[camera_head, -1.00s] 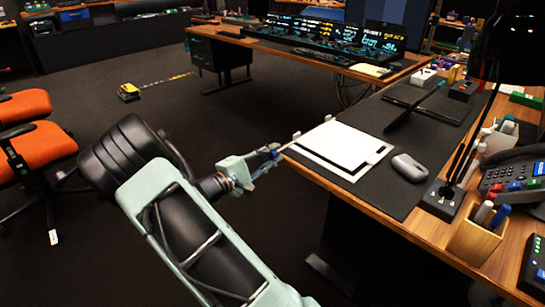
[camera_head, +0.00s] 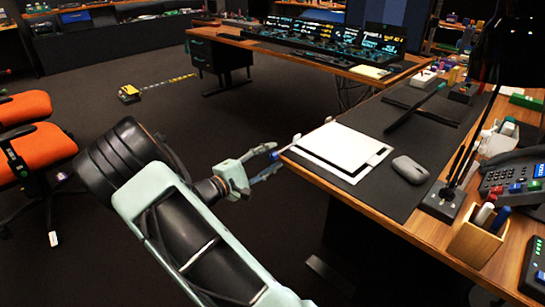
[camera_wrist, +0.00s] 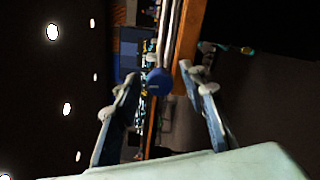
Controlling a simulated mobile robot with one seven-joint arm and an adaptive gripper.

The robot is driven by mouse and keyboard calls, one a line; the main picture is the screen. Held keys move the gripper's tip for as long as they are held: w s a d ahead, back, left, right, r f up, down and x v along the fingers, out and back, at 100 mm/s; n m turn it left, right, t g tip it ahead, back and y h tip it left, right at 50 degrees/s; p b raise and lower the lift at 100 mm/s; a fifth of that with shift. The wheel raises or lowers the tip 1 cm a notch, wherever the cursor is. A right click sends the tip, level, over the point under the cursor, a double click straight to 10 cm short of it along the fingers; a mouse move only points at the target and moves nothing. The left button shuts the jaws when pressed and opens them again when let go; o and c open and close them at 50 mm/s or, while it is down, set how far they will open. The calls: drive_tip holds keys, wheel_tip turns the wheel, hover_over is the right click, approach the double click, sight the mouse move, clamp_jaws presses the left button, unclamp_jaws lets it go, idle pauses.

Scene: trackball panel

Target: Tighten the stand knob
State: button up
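A round blue knob (camera_wrist: 158,82) shows in the wrist view, between and beyond my fingertips. It carries small pale marks that are too small to read. I take it for the stand knob; I cannot make it out clearly in the head view. My gripper (camera_head: 276,159) is open and empty, just off the near left edge of the desk in the head view. In the wrist view the two fingers of my gripper (camera_wrist: 162,83) stand wide apart on either side of the knob, with no visible contact.
A white panel (camera_head: 343,140) lies on the dark desk mat (camera_head: 392,187), with a grey mouse (camera_head: 410,169) beside it. The wooden desk edge (camera_head: 330,186) is close to my gripper. An orange chair (camera_head: 38,150) stands at left. Floor below my arm is clear.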

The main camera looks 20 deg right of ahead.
drive_tip(key=v, duration=1.1)
drive_tip(key=shift+r, duration=0.15)
